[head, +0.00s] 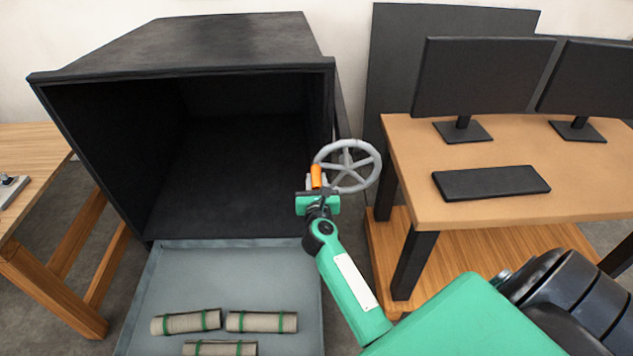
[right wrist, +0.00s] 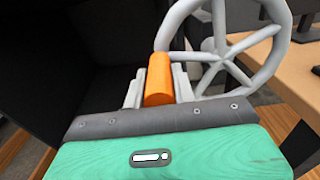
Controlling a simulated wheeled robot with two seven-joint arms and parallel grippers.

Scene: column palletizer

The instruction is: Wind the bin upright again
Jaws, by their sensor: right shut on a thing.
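The large black bin (head: 225,45) is tipped over, its open mouth facing me and its dark inside looking empty. A grey spoked handwheel (head: 375,165) is at the bin's right side, with an orange handle (head: 316,176) at the left of its rim. The handwheel (right wrist: 276,60) and the orange handle (right wrist: 159,78) also show in the right wrist view. My right gripper (head: 315,183) is shut on the orange handle, one finger on each side of it. My left gripper is in neither view.
A grey tray (head: 225,275) below the bin's mouth holds three rolls (head: 262,321) with green bands. A wooden desk (head: 470,205) with monitors (head: 480,75) and a keyboard (head: 490,182) stands close on the right. A wooden table (head: 35,215) stands on the left.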

